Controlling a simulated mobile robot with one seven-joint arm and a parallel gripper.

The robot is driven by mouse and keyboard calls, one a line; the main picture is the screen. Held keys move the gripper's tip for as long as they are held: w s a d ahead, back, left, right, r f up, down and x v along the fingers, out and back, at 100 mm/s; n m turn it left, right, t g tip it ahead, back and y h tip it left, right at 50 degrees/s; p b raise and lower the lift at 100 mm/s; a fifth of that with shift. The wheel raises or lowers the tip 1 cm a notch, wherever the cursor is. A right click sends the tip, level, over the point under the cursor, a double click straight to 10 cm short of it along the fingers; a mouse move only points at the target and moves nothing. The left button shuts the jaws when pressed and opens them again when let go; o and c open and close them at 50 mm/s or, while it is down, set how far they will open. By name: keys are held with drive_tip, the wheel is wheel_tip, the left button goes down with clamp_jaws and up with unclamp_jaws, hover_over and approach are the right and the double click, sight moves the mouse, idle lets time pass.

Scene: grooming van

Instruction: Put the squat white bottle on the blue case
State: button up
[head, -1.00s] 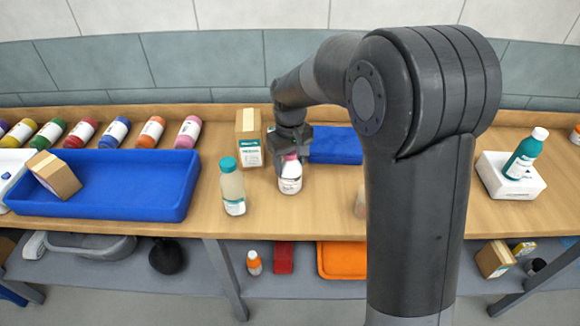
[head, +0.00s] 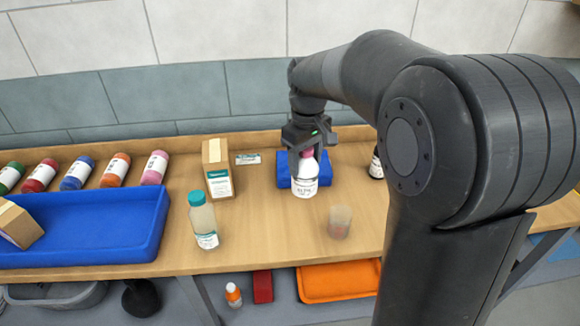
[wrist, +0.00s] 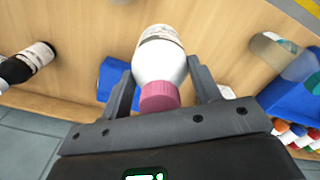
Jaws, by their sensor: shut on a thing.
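The squat white bottle (head: 305,180) has a pink cap and a printed label. My gripper (head: 306,148) is shut on it near its cap and holds it upright. In the wrist view the bottle (wrist: 158,62) sits between the two fingers (wrist: 163,88), its pink cap toward the palm. The blue case (head: 284,172) lies flat on the counter, right behind the bottle in the head view, which covers part of it. The blue case also shows in the wrist view (wrist: 110,75), beside and below the fingers. I cannot tell whether the bottle touches the case.
A teal-capped bottle (head: 203,220) and a cardboard box (head: 218,170) stand to the left. A translucent cup (head: 340,222) stands to the front right. A dark bottle (head: 376,165) is right of the case. A blue tray (head: 90,245) fills the left.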

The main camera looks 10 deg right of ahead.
drive_tip(key=w+d+r+n, duration=0.2)
drive_tip(key=w+d+r, duration=0.3)
drive_tip(key=w+d, duration=0.6)
drive_tip(key=w+a+f, duration=0.4)
drive_tip(key=a+f, duration=0.4)
drive_tip(key=f, duration=0.2)
drive_tip(key=shift+w+a+f, duration=0.15)
drive_tip(key=shift+a+f, duration=0.05)
drive_tip(key=shift+f, duration=0.2)
drive_tip(key=shift+f, duration=0.1)
drive_tip(key=o, duration=1.2)
drive_tip(key=shift+c, duration=0.2)
